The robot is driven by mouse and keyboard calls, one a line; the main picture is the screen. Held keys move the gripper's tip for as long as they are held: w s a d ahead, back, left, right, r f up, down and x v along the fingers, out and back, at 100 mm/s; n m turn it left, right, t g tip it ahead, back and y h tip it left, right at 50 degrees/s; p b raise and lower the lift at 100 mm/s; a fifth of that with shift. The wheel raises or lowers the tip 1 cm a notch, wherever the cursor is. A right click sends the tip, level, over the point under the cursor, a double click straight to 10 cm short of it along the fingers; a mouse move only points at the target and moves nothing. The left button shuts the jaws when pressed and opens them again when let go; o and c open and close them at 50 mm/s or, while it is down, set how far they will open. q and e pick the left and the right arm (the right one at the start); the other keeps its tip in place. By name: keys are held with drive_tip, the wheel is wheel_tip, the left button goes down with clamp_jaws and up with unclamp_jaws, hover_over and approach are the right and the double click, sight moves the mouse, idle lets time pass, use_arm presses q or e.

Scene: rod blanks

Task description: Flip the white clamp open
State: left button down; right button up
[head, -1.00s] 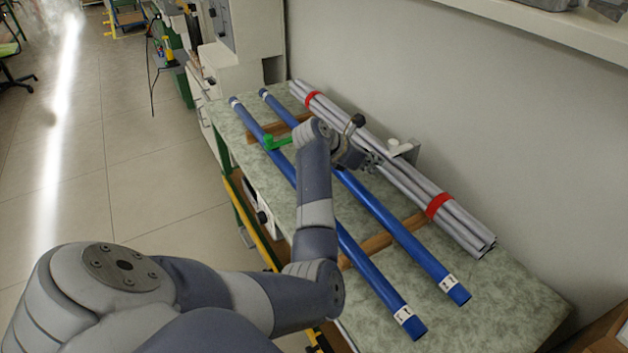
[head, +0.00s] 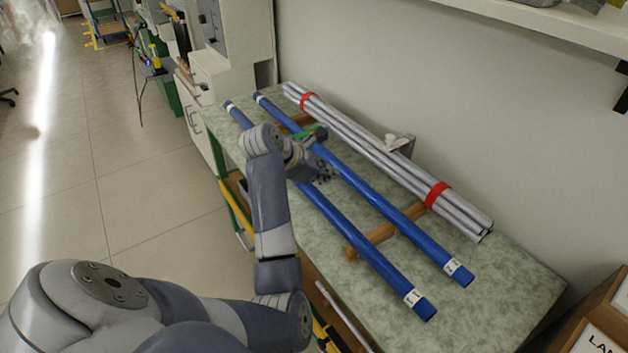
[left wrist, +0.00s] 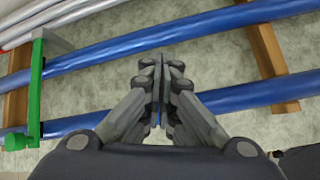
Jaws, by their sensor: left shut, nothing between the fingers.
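The white clamp (head: 393,144) is at the far side of the grey rod bundle, near the wall, in the head view. I cannot tell from its small shape how its lever stands. It is not in the left wrist view. My left gripper (head: 325,172) is over the two blue rods, on the near side of the bundle and apart from the white clamp. In the left wrist view its fingers (left wrist: 162,85) are together and empty. A green clamp (left wrist: 36,95) crosses the blue rods; it also shows in the head view (head: 312,131), partly hidden by my arm.
The blue rods (head: 405,220) lie on wooden bars (head: 385,233) on the green table (head: 500,290). The grey rods (head: 370,145) are bound with red bands (head: 437,194). A wall and shelf (head: 560,25) bound the far side. The table's right end is clear.

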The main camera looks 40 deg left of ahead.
use_arm(q)
drive_tip(key=shift+s+a+f+m, duration=0.1)
drive_tip(key=shift+s+f+m, duration=0.15)
drive_tip(key=shift+s, duration=0.2)
